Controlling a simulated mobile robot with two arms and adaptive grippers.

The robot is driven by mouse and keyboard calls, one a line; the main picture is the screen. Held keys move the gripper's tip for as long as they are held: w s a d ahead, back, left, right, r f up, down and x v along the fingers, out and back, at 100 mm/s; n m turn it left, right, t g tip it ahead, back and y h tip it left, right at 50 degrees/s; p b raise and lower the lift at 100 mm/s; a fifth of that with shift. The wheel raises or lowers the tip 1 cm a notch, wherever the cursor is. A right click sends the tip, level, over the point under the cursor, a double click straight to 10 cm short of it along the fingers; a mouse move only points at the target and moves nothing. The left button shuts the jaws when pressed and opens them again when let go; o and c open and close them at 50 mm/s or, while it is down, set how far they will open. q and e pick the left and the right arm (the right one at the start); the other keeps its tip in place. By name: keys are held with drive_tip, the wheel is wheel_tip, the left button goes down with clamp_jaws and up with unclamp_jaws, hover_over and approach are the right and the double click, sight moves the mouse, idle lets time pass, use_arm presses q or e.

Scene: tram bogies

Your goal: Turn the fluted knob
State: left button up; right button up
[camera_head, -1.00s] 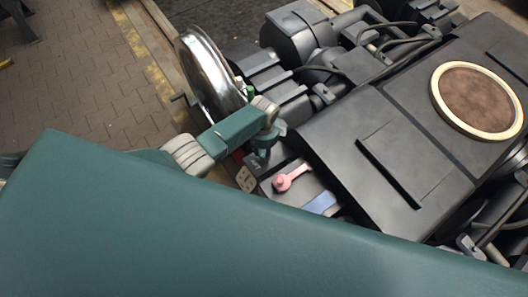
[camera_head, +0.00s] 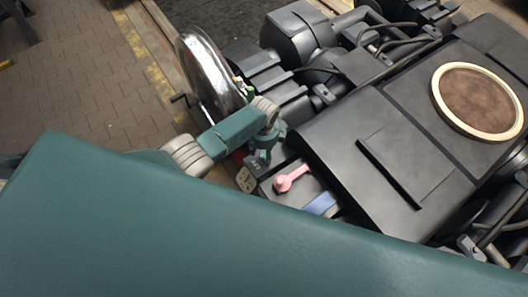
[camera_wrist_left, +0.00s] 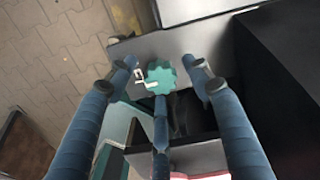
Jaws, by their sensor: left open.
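The fluted knob (camera_wrist_left: 161,77) is teal with a scalloped rim and shows in the middle of the left wrist view. My left gripper (camera_wrist_left: 165,70) is open, with one finger to the left of the knob, one to the right and a third below it. The side fingers stand apart from the knob. I cannot tell whether the lower finger touches it. In the head view my left gripper (camera_head: 262,158) points down at the near-left corner of the dark bogie housing, and the knob cannot be made out there. My right gripper is not in view.
A pink lever (camera_head: 291,178) and a blue piece (camera_head: 320,203) sit just right of my gripper. A beige plate (camera_head: 245,180) is at its lower left. A shiny wheel (camera_head: 207,80) stands behind. A small white bent piece (camera_wrist_left: 146,79) shows beside the knob.

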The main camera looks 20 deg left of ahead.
sight(264, 154)
use_arm(q)
wheel_tip(264, 154, up, 12)
idle(0.6)
idle(0.5)
